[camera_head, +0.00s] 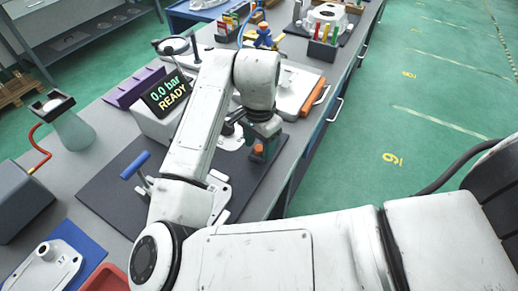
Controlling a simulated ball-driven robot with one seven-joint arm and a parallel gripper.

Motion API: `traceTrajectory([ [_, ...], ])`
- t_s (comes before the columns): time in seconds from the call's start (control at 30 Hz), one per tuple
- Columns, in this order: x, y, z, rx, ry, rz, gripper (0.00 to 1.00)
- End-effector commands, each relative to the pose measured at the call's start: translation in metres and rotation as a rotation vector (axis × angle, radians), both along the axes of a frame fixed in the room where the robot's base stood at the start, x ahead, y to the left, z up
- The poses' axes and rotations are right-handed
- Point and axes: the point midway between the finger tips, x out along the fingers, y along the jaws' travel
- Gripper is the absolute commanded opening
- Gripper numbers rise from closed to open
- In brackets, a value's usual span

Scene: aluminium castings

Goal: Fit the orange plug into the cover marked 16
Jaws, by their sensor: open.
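The orange plug (258,149) shows as a small orange piece directly under my gripper (262,150), at the right edge of the dark mat. My gripper points down, and its jaws are open around or beside the plug; I cannot tell which. A white cast cover (231,140) lies on the mat just left of the gripper, partly behind my arm. Another white casting (221,199) lies nearer, largely hidden by my arm. No number 16 is readable on either casting. Whether the plug touches a cover is hidden.
A display box (168,95) reading "0.0 bar READY" stands left of my arm. A blue-handled clamp (135,165) stands on the dark mat (105,190). Behind are a white casting with an orange bar (314,97) and tool holders (322,48). The bench's right edge is close to my gripper.

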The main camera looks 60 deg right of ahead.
Motion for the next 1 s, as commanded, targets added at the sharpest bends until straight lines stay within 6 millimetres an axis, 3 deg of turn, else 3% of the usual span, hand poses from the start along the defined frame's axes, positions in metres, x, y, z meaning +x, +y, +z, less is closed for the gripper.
traceTrajectory([
  [0.17,0.0000,-0.0001,0.0000,0.000,0.000,0.000,0.56],
  [0.73,-0.0001,-0.0001,0.0003,0.000,0.000,-0.001,0.01],
  [1.0,0.0000,-0.0001,0.0007,0.000,0.000,-0.001,0.00],
])
